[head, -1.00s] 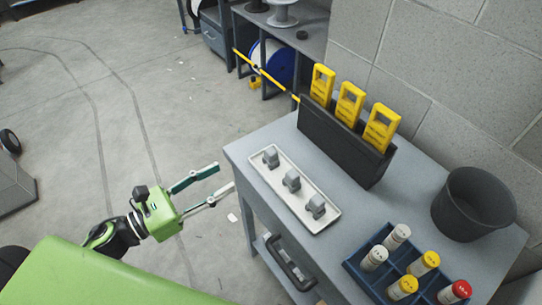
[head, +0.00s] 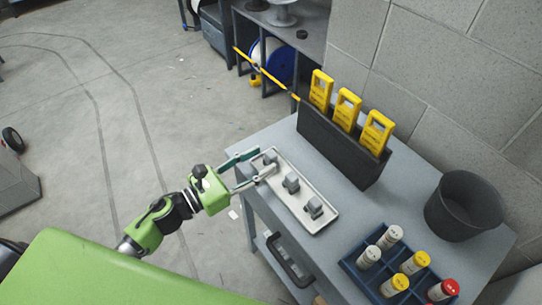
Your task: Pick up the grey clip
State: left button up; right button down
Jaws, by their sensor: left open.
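Three grey clips lie in a row in a white tray on the grey cart top: a far one (head: 270,157), a middle one (head: 291,183) and a near one (head: 314,207). The tray (head: 328,224) is long and narrow, near the cart's left edge. My left gripper (head: 263,162) is open at the tray's far end. Its fingers reach toward the far clip, one finger on each side of it; whether they touch it I cannot tell. My right gripper is not in view.
A black holder (head: 335,150) with three yellow devices (head: 347,109) stands behind the tray. A blue rack (head: 372,285) with several capped tubes is at the near right, beside a dark bucket (head: 463,207). Open floor (head: 120,120) lies left of the cart (head: 245,150).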

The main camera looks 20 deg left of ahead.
aim_at(266, 154)
pick_arm(q)
jog(key=shift+x, duration=1.35)
jog(key=shift+c, duration=0.3)
grip_shut()
jog(key=shift+r, duration=0.15)
jog(key=shift+r, duration=0.6)
jog(key=s+d+r, duration=0.2)
jog(key=s+r, duration=0.9)
jog(key=s, duration=0.3)
jog(key=shift+d+r+b, duration=0.15)
jog(key=shift+r+b, duration=0.1)
jog(key=shift+b, duration=0.15)
